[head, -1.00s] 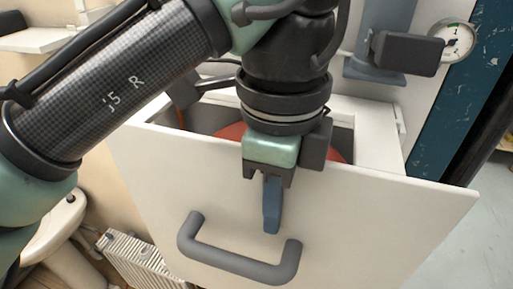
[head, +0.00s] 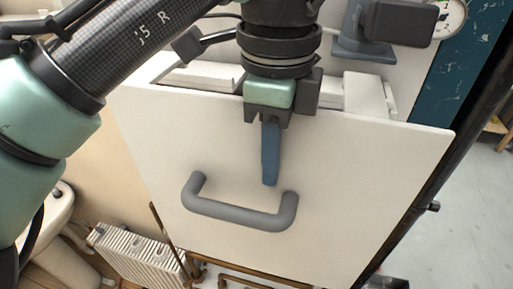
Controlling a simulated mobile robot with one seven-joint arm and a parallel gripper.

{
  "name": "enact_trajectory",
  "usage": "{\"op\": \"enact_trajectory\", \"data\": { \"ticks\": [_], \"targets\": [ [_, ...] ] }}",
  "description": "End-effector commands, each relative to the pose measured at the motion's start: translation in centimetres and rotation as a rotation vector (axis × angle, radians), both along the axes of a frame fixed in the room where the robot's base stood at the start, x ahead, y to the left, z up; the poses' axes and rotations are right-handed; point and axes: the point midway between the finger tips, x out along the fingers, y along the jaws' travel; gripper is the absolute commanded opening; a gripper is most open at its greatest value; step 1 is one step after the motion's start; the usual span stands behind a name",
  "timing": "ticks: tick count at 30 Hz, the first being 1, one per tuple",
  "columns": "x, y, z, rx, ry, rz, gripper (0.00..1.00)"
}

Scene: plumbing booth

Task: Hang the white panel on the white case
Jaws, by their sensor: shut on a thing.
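The white panel (head: 350,180) has a grey bar handle (head: 240,213) on its front. It hangs roughly upright, slightly tilted in the picture, in front of the white case (head: 368,95). My gripper (head: 270,165) is shut on the panel's top edge, above the handle, with a blue finger down its front face. The panel covers most of the case; only white upper parts of it show behind the panel's top edge. Whether the panel touches the case, and any hooks behind it, cannot be seen.
A white radiator (head: 135,252) and copper pipes (head: 255,274) lie low at the left and below the panel. A white basin (head: 62,225) is at far left. A pressure gauge (head: 453,20) and a dark post (head: 450,165) are at right. Grey floor (head: 485,220) is clear beyond.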

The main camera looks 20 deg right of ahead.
Motion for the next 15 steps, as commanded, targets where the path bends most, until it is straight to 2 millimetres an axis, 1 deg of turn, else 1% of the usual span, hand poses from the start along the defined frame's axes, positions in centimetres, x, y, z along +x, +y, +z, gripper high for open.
{"op": "enact_trajectory", "data": {
  "ticks": [15],
  "targets": [
    [2.4,-1.6,0.0,-0.001,-0.003,0.0,0.0]
  ]
}}
